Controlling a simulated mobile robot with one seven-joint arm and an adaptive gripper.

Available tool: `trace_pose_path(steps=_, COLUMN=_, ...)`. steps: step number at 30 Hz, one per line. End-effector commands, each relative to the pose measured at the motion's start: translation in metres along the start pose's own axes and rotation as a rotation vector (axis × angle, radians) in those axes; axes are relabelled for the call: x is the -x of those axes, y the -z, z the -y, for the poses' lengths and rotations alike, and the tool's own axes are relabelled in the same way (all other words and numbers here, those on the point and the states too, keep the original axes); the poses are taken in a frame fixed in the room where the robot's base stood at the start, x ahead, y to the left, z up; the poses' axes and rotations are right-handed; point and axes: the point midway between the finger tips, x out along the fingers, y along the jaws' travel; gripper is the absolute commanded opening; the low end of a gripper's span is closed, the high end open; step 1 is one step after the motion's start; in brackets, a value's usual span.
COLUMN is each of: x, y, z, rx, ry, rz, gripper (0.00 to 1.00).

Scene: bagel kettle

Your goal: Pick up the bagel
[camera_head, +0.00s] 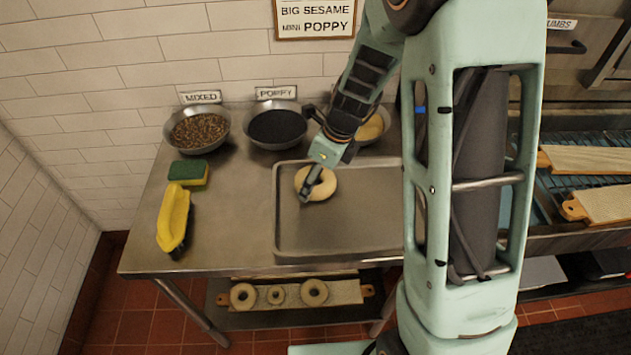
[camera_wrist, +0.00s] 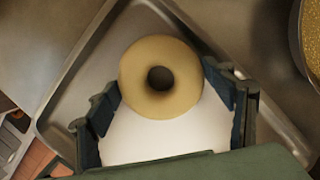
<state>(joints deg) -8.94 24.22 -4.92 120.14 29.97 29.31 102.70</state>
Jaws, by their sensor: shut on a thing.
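A pale, ring-shaped bagel (camera_head: 329,184) is at the left part of the metal tray (camera_head: 365,215) on the steel table. In the wrist view the bagel (camera_wrist: 160,52) lies between the two dark fingers of my gripper (camera_wrist: 163,88), one on each side, with its hole facing the camera. My gripper (camera_head: 313,188) is shut on the bagel by its outer sides. In the head view part of the gripper covers the bagel's front. I cannot tell whether the bagel rests on the tray or is slightly above it.
Bowls of mixed seeds (camera_head: 199,131), poppy seeds (camera_head: 277,126) and a pale topping (camera_head: 371,130) stand behind the tray. Several bagels sit on a board (camera_head: 345,292) below. The tray's right part is hidden by my arm.

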Motion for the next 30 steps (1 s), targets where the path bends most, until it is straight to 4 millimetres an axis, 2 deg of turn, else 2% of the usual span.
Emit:
trace_pose_path(steps=10, x=0.005, y=-0.001, z=0.0, rx=0.0, ry=0.0, rz=0.0, gripper=0.49)
trace_pose_path(steps=17, x=0.021, y=-0.006, z=0.0, rx=0.001, ry=0.0, rz=0.0, gripper=0.49)
trace_pose_path(steps=21, x=0.037, y=-0.011, z=0.0, rx=0.001, ry=0.0, rz=0.0, gripper=0.49)
trace_pose_path(steps=30, x=0.093, y=0.007, z=-0.027, rx=-0.001, ry=0.0, rz=0.0, gripper=0.49)
